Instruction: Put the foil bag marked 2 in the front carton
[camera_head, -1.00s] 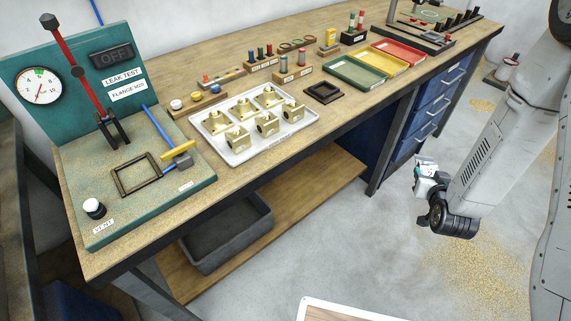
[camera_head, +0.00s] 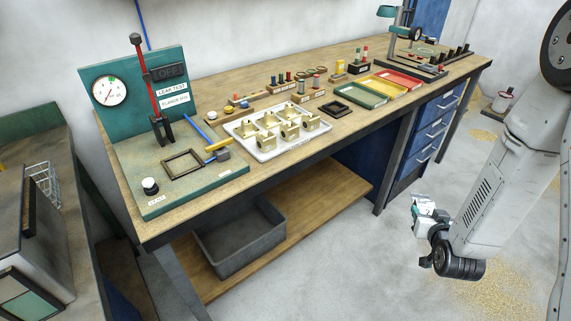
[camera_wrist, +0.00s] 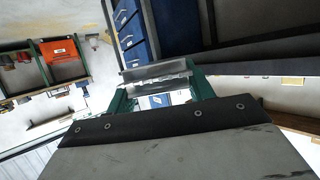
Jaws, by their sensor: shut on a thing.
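My gripper (camera_wrist: 158,96) shows its green fingers in the wrist view, shut on a silvery foil bag (camera_wrist: 155,75) that lies across them. The mark on the bag cannot be read. In the head view, my gripper (camera_head: 428,228) hangs at the right, over the open floor in front of the bench, with the pale bag (camera_head: 422,204) at its end. No carton can be made out in either view.
A long wooden workbench (camera_head: 225,190) carries a leak-test rig (camera_head: 185,165), a white tray (camera_head: 242,131) of brass parts and coloured trays (camera_head: 360,93). A grey bin (camera_head: 240,240) sits on its lower shelf. A grey machine (camera_head: 35,250) stands left. Floor (camera_head: 350,270) in front is clear.

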